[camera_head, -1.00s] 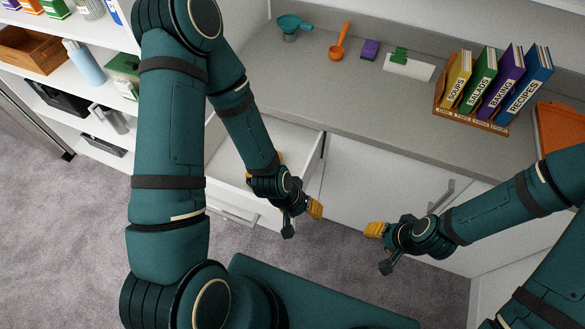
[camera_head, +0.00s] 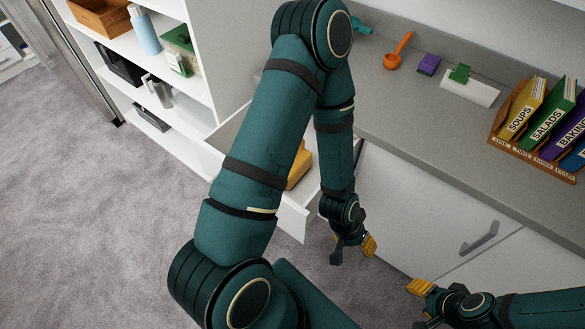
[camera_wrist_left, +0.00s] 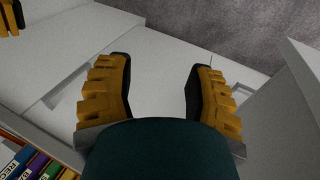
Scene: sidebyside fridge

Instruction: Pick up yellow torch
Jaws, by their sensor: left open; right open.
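A yellow object (camera_head: 299,165), likely the torch, lies in the open white drawer (camera_head: 294,222) in the head view. My left arm hides much of it, so I cannot make out its whole shape. My left gripper (camera_head: 353,251) is open and empty, to the right of the drawer front and lower in the picture than the yellow object. In the left wrist view my left gripper's fingers (camera_wrist_left: 160,82) are spread apart with nothing between them. My right gripper (camera_head: 420,304) is open and empty at the lower right of the head view.
The grey counter (camera_head: 410,125) holds an orange scoop (camera_head: 393,60), a purple sponge (camera_head: 429,65), a green clip on white paper (camera_head: 470,88) and several books (camera_head: 545,125). White shelves (camera_head: 200,115) stand at left. Carpet (camera_head: 80,200) is clear at left.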

